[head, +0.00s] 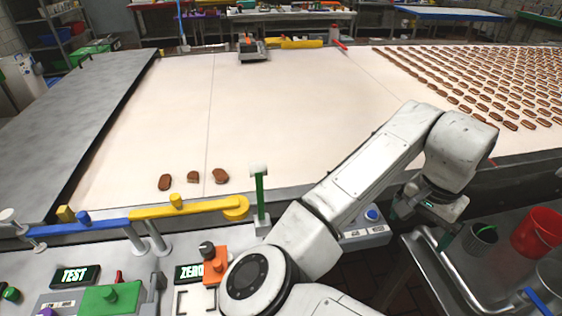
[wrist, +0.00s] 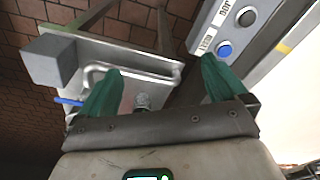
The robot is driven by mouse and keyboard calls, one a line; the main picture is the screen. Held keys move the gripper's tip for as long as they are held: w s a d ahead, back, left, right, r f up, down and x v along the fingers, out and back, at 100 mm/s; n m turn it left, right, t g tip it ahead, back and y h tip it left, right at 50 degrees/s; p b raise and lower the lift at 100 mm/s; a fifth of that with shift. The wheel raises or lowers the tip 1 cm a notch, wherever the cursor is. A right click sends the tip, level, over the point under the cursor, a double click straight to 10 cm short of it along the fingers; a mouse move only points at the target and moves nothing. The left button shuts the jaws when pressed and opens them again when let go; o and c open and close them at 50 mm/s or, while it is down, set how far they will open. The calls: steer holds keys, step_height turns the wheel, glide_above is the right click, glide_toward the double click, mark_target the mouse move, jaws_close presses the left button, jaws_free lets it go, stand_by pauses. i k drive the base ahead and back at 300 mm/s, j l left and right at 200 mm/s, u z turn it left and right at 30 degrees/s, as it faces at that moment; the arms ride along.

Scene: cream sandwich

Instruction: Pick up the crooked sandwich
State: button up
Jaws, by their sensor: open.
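At this size I cannot tell for sure which is the crooked sandwich. My gripper (head: 424,224) hangs at the right, off the belt's near edge, well away from these three. In the wrist view my gripper (wrist: 162,85) has its two green fingers spread wide with nothing between them. No sandwich shows in the wrist view.
Rows of sandwiches (head: 490,85) cover the belt's far right. A yellow bar (head: 190,209), a blue bar (head: 85,230) and a green post (head: 259,200) stand along the near edge. A metal cart with a red bucket (head: 537,232) is at lower right. The belt's middle is clear.

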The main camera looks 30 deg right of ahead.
mark_target(220, 176)
steer(key=i+j, duration=1.3)
steer(key=i, duration=0.2)
